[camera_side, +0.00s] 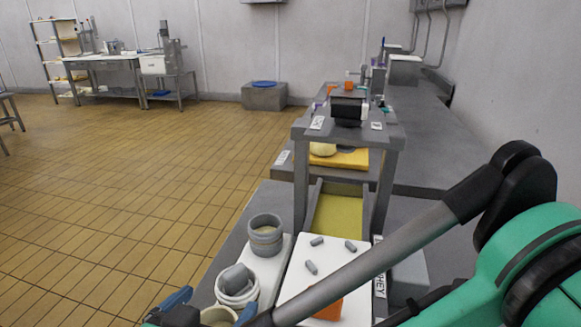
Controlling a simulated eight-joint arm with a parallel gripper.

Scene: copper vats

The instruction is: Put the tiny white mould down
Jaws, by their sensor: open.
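My gripper (212,306) is low in the picture, partly cut off by the bottom edge. Its two blue fingers are apart, one on each side of a small pale cup-shaped mould (219,316). I cannot tell whether either finger touches the mould, and its lower part is out of view. Just behind it, a white ring-shaped mould (223,295) has a grey rounded piece (236,277) on or in it. I cannot tell which of these is the tiny white mould.
To the right, a white board (295,276) carries several small grey pieces and an orange block (329,307), partly behind my arm. A grey stand (301,136) rises beyond, over a yellow-bottomed trough (339,217).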

